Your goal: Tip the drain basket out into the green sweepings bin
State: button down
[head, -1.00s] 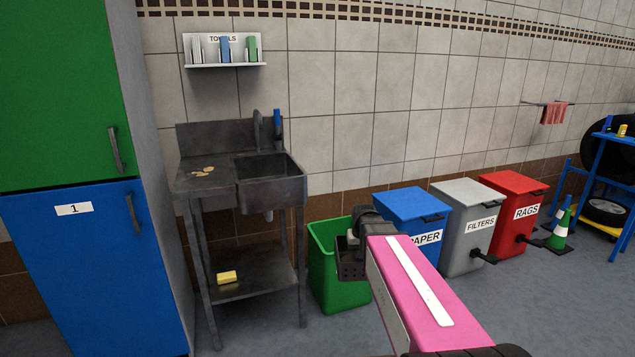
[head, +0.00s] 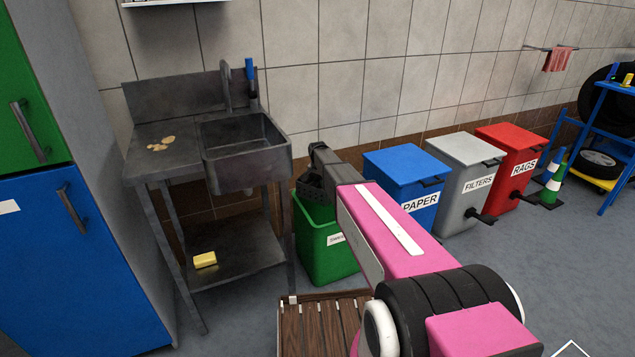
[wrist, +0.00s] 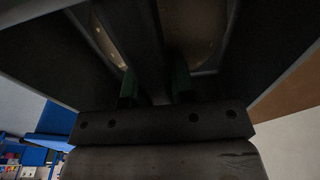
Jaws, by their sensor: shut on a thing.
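The green sweepings bin (head: 325,250) stands on the floor right of the sink stand, its label partly hidden by my arm. My gripper (head: 324,166) is above the bin in the head view. It is shut on the dark drain basket (head: 311,188), which shows as a small holed shape over the bin's opening. In the wrist view, my green-padded fingertips (wrist: 155,88) close on a dark bar of the basket (wrist: 145,35). Pale patches with brown specks show on both sides of the bar. How far the basket is tipped, and what is in it, I cannot tell.
The metal sink stand (head: 245,150) is close on the left, with a yellow sponge (head: 205,260) on its shelf. The blue paper bin (head: 402,175), grey filters bin (head: 465,175) and red rags bin (head: 515,165) line the wall. A slatted wooden piece (head: 315,325) lies low in front.

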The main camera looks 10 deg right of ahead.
aim_at(318, 187)
jog(key=w, duration=0.1)
jog(key=w+f, duration=0.1)
jog(key=shift+w+a+f+m, duration=0.3)
jog(key=shift+w+a+m, duration=0.1)
jog(key=shift+s+t+y, duration=0.15)
jog(key=shift+t+y, duration=0.25)
jog(key=shift+y, duration=0.1)
jog(key=shift+r+t+y, duration=0.2)
jog(key=shift+t+y, duration=0.9)
jog(key=t+y, duration=0.1)
jog(key=y, duration=0.1)
jog(key=r+t, duration=0.1)
jog(key=shift+s+d+m+t+y, duration=0.2)
jog(key=shift+d+m+t+y, duration=0.1)
jog(key=shift+y, duration=0.1)
jog(key=shift+s+d+r+t+y, duration=0.15)
jog(key=shift+s+d+t+y, duration=0.1)
jog(key=shift+t+y, duration=0.35)
jog(key=shift+s+d+r+t+y, duration=0.15)
jog(key=shift+d+t+y, duration=0.05)
jog(key=shift+t+y, duration=0.35)
jog(key=shift+r, duration=5.05)
